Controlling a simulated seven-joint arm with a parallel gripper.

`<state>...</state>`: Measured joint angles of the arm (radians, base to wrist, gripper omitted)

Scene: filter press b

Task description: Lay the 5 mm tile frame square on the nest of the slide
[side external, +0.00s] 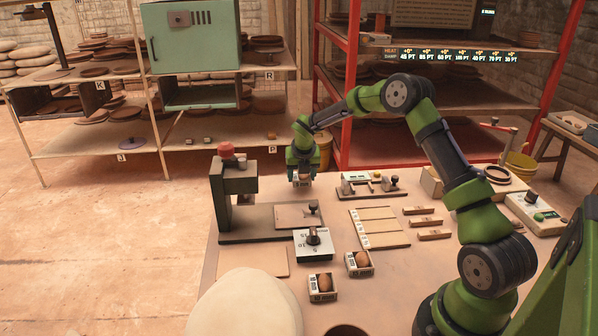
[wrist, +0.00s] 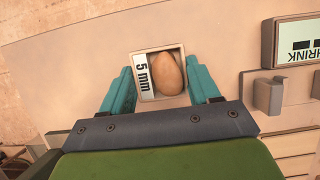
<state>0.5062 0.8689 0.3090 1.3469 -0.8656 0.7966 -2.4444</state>
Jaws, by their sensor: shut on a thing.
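My gripper (side external: 300,165) is shut on the 5 mm tile frame (side external: 302,181), behind the press near the table's far edge. In the wrist view the gripper (wrist: 162,80) has one teal finger on each side of the frame (wrist: 146,92). The frame is a small pale box with a "5 mm" label and a brown rounded lump in it. I cannot tell whether it touches the table. The slide (side external: 295,214) is a flat plate with a black knob at the foot of the dark press (side external: 220,205). The frame is apart from it.
Two similar labelled frames (side external: 321,299) (side external: 358,272) stand at the front. A box with a black knob (side external: 314,256) sits before the slide. A knobbed fixture (side external: 370,194) is right of my gripper; a slatted board (side external: 380,241) and several bars (side external: 426,221) lie nearby.

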